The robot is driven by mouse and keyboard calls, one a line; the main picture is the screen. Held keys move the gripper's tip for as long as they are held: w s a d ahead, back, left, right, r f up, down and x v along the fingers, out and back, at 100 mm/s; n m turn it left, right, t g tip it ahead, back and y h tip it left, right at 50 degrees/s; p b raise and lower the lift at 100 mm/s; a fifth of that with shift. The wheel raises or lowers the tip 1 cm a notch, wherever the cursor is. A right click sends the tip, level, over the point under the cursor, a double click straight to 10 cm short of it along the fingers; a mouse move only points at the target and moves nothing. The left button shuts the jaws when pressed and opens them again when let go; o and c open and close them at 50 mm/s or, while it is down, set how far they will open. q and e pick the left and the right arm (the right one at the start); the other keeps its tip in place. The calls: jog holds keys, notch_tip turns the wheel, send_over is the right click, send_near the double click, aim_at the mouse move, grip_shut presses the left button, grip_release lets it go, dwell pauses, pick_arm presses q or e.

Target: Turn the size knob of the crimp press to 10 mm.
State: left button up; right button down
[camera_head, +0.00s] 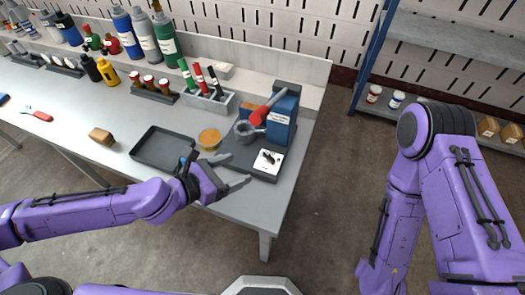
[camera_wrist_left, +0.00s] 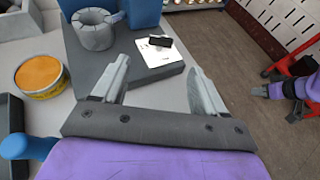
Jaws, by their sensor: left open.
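The crimp press has a blue body (camera_head: 281,118) with a red-tipped lever (camera_head: 259,116), a grey ring-shaped head (camera_head: 245,131) and a dark base. The black size knob (camera_head: 267,156) sits on a white dial plate (camera_head: 272,166) at the base's front right corner; its markings are too small to read. My left gripper (camera_head: 240,169) is open and empty, just left of and in front of the plate. In the left wrist view the knob (camera_wrist_left: 160,41) lies beyond the open fingertips, between them and apart from both. My right gripper (camera_wrist_left: 262,90) shows small at the right of that view; its jaws are unclear.
An orange-filled tin (camera_head: 209,138) and a black tray (camera_head: 165,147) stand left of the press. A marker holder (camera_head: 212,101) and bottles line the back. The table's right edge is close to the press, with open floor beyond.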

aim_at(267, 157)
pick_arm(q)
jog(key=b+x, duration=0.3)
jog(key=b, duration=0.2)
jog(key=b+x, duration=0.2)
jog(key=b, duration=0.3)
jog(key=shift+d+f+b, duration=0.25)
jog(key=shift+f+b, duration=0.1)
jog(key=shift+f, duration=0.2)
jog(key=shift+w+d+r+p, duration=0.2)
jog(key=shift+w+d+p, duration=0.35)
jog(key=shift+d+p, duration=0.15)
jog(key=x, duration=0.2)
jog(key=shift+w+d+f, duration=0.1)
jog(key=shift+w, duration=0.15)
jog(key=shift+w+d+f, duration=0.15)
jog(key=shift+w+d, duration=0.05)
jog(key=shift+d, duration=0.05)
